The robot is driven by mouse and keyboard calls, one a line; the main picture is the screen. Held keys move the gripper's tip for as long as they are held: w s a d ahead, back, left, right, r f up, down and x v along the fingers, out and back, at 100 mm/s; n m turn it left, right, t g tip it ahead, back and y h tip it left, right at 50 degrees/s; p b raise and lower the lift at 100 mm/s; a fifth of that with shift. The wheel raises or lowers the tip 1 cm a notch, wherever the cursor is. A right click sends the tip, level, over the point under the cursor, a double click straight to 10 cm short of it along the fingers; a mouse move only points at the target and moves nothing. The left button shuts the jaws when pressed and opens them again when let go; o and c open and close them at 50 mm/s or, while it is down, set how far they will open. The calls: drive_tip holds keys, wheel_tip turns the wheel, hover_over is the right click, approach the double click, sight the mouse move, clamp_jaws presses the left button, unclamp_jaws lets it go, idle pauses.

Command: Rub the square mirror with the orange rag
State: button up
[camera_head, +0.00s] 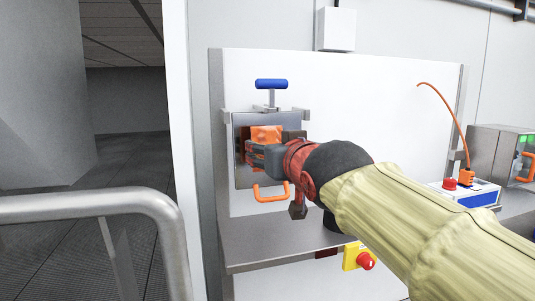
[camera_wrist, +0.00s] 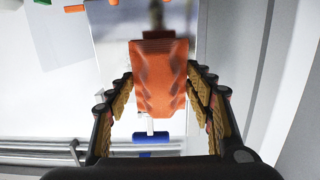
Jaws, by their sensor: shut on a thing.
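The square mirror (camera_head: 243,177) is a grey reflective plate held upright on a white panel; it also shows in the wrist view (camera_wrist: 107,38). The orange rag (camera_head: 265,132) is in front of the mirror, around its middle. In the wrist view the rag (camera_wrist: 158,90) hangs between the two fingers and reaches toward the plate. My gripper (camera_head: 264,153) is shut on the rag, its fingers (camera_wrist: 160,78) on either side of it. I cannot tell whether the rag touches the mirror. The gripper and rag hide part of the plate.
A blue T-handle (camera_head: 271,84) stands above the mirror and an orange handle (camera_head: 270,194) below it. A grey shelf (camera_head: 265,243) juts out under the panel. A red-button box (camera_head: 468,192) stands at right. A metal railing (camera_head: 90,207) is at left.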

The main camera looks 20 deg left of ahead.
idle(0.3)
drive_tip(key=b+v, duration=0.1)
drive_tip(key=v, duration=0.2)
idle(0.3)
idle(0.4)
drive_tip(key=r+x, duration=0.1)
drive_tip(key=x, duration=0.5)
drive_tip(key=shift+w+a+f, duration=0.2)
drive_tip(key=shift+w+f, duration=0.2)
drive_tip(key=shift+f, duration=0.2)
drive_tip(key=shift+x, duration=1)
idle(0.5)
drive_tip(key=shift+d+p, duration=0.1)
drive_tip(key=shift+p, duration=0.25)
